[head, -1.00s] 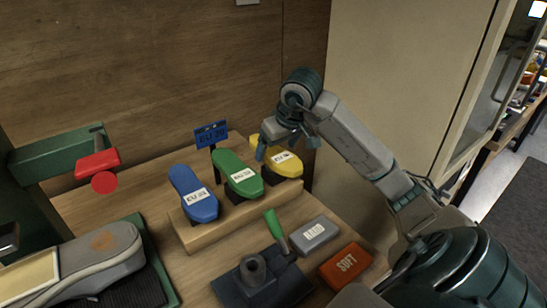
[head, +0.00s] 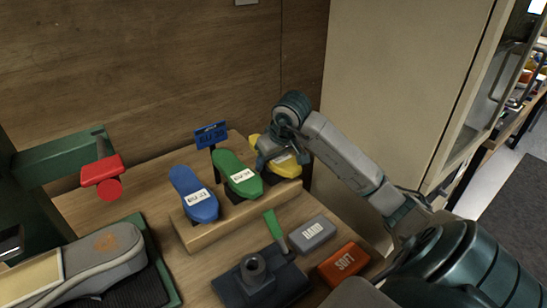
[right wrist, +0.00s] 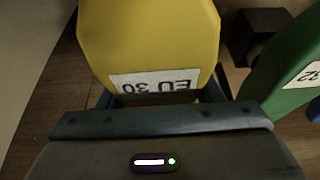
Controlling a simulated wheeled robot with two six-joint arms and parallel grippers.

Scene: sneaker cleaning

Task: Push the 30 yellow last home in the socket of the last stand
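The yellow last (head: 290,167) labelled EU 30 lies at the right end of the wooden step, beside the green last (head: 238,174) and the blue last (head: 193,192). My right gripper (head: 268,152) is down at the yellow last. In the right wrist view the yellow last (right wrist: 150,40) fills the middle, with one finger on each side of its labelled end. Whether the fingers touch it is hidden. A dark stand with a round upright socket (head: 254,266) stands at the front, its socket empty. My left gripper is out of view.
A green lever (head: 273,225) rises beside the dark stand. A grey HARD block (head: 312,234) and an orange SOFT block (head: 343,263) lie to its right. A grey sneaker (head: 105,260) lies at left, below a green arm with a red block (head: 101,171). A blue sign (head: 211,134) stands behind the lasts.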

